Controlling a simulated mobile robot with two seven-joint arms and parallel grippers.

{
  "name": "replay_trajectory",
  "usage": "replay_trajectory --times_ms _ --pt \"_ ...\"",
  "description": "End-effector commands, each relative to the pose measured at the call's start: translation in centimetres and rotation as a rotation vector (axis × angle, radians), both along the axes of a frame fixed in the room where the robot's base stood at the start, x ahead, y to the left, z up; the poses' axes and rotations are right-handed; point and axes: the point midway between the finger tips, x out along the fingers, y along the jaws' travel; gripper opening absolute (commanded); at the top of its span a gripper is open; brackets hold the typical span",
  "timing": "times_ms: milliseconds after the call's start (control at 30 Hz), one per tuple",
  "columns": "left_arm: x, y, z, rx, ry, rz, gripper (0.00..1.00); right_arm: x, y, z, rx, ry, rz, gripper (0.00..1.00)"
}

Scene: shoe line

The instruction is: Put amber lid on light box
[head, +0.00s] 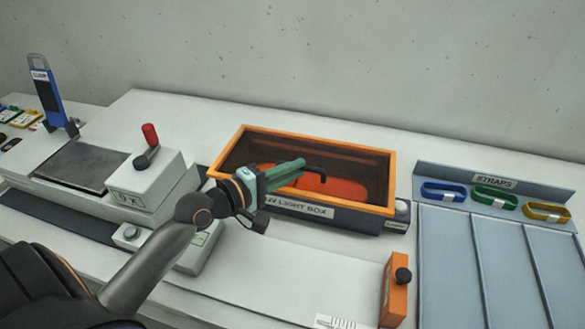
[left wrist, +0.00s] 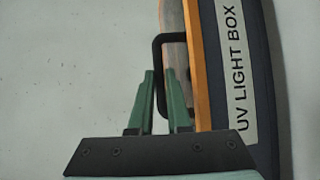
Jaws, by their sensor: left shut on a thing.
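The amber lid (head: 345,147) has an orange frame and a dark see-through pane. It lies over the dark light box (head: 378,222), lined up with its rim. I cannot tell whether a small gap remains. A reddish-orange shape shows through the pane. My left gripper (head: 302,168) reaches over the lid from the left, its green fingers shut on the black lid handle (head: 318,168). In the left wrist view, the handle (left wrist: 158,75) stands between the fingers (left wrist: 160,95), beside the orange frame (left wrist: 199,70) and the box's UV LIGHT BOX label (left wrist: 232,65). My right gripper is out of view.
A grey press-like machine (head: 150,185) with a red-knobbed lever stands left of the box. A straps rack (head: 470,178) with blue, green and yellow straps is at right, above grey panels (head: 455,265). An orange block with a black knob (head: 396,290) stands in front.

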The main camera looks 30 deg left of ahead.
Motion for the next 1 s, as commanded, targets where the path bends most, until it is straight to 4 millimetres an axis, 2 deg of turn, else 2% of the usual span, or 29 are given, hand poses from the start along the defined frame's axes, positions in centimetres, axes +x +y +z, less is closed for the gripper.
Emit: replay_trajectory --times_ms 67,100,400,767,1000 --pt "0.0 0.0 -0.1 0.0 0.002 0.0 0.0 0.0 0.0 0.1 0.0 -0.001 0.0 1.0" --pt "0.0 0.0 -0.1 0.0 0.002 0.0 0.18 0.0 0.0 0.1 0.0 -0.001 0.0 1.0" --pt "0.0 0.0 -0.1 0.0 0.002 0.0 0.51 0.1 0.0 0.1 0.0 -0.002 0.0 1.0" --pt "-0.5 0.2 -0.4 0.001 0.011 -0.001 0.51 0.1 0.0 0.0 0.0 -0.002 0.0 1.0" --pt "-3.5 1.3 0.0 0.002 0.012 -0.001 0.51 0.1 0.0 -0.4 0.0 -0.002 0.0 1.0"
